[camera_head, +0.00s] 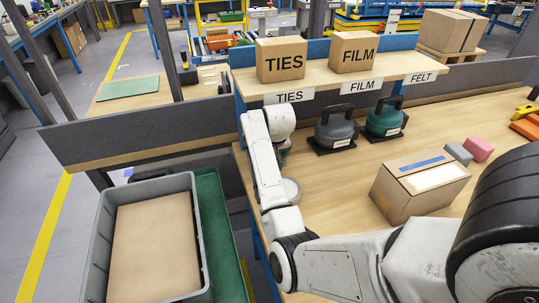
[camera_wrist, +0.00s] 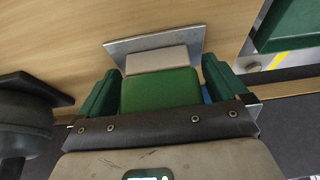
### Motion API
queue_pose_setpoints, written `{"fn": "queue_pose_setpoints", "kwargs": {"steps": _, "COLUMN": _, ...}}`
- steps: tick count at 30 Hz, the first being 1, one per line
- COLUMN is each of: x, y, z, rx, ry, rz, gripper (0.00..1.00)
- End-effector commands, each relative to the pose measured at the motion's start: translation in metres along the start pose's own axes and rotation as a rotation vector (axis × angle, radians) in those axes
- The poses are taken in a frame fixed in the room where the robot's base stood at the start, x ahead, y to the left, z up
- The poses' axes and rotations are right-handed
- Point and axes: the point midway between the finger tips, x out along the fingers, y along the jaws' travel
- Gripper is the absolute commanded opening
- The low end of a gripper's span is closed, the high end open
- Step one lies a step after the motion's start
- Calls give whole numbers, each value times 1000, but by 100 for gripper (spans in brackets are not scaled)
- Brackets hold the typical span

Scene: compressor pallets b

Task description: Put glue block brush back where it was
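In the wrist view, a block with a green body and a pale beige end, which looks like the glue block brush (camera_wrist: 160,88), sits between the two dark green fingers of my gripper (camera_wrist: 160,80). The fingers lie close against both its sides, so my gripper looks shut on it. A thin grey plate (camera_wrist: 192,40) shows just beyond the pale end; I cannot tell if the block touches it. In the head view, my arm hides the gripper and the brush, near the left end of the wooden bench (camera_head: 335,185).
A grey handled weight (camera_head: 336,128) stands close to my gripper, with a green one (camera_head: 386,118) to its right. A carton (camera_head: 420,185) and a pink block (camera_head: 479,148) are farther right. A grey tote (camera_head: 103,250) stands left of the bench. A shelf (camera_head: 340,76) with boxes runs behind.

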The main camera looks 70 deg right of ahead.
Motion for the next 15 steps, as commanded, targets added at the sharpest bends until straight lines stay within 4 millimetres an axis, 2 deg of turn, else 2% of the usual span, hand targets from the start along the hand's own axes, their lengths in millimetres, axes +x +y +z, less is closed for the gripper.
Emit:
{"fn": "queue_pose_setpoints", "kwargs": {"steps": 8, "x": -8, "y": 0, "z": -2, "rx": 0, "ry": 4, "rz": 0, "gripper": 100}}
{"fn": "queue_pose_setpoints", "kwargs": {"steps": 11, "x": -22, "y": 0, "z": -2, "rx": 0, "ry": 5, "rz": 0, "gripper": 100}}
{"fn": "queue_pose_setpoints", "kwargs": {"steps": 15, "x": -51, "y": 0, "z": -3, "rx": 0, "ry": 6, "rz": 0, "gripper": 100}}
